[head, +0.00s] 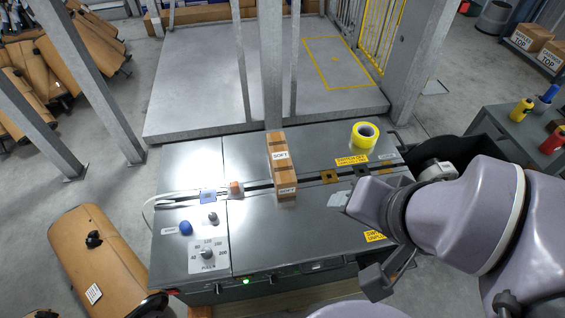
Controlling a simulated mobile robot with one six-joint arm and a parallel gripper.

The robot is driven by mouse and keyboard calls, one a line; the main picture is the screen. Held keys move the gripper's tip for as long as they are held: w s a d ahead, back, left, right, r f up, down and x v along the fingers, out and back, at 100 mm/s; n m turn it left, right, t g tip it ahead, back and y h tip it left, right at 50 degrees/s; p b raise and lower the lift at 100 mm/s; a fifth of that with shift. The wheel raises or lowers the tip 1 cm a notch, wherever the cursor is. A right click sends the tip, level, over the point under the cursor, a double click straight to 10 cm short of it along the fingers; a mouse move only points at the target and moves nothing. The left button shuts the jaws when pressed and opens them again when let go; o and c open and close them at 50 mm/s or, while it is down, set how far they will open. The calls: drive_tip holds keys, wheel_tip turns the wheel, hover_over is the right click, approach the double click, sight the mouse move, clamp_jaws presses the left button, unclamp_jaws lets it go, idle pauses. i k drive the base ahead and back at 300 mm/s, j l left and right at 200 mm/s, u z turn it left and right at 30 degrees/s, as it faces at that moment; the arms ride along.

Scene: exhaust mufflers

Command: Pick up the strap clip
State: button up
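I cannot make out a strap clip for certain. A small orange-brown block (236,188) sits by the slot on the left of the steel table (185,165), beside a blue piece (208,196) where a white strap (165,200) comes in. A flat pale grey piece (339,199) lies right of the carton, close to my arm. My gripper (386,278) shows only in part as dark grey pieces below my wrist, over the table's front right edge. My arm hides the rest, so I cannot tell its opening.
A brown carton (281,165) marked SOFT stands across the slot. A blue knob (185,228) and a dial (207,254) are at front left. A post (270,70) rises behind the carton.

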sight(234, 185)
drive_tip(key=j+u, duration=0.1)
drive_tip(key=u, duration=0.3)
drive_tip(key=i+j+u, duration=0.1)
drive_tip(key=u, duration=0.35)
drive_tip(key=i+j+u, duration=0.1)
drive_tip(key=u, duration=0.75)
drive_tip(key=i+j, duration=0.05)
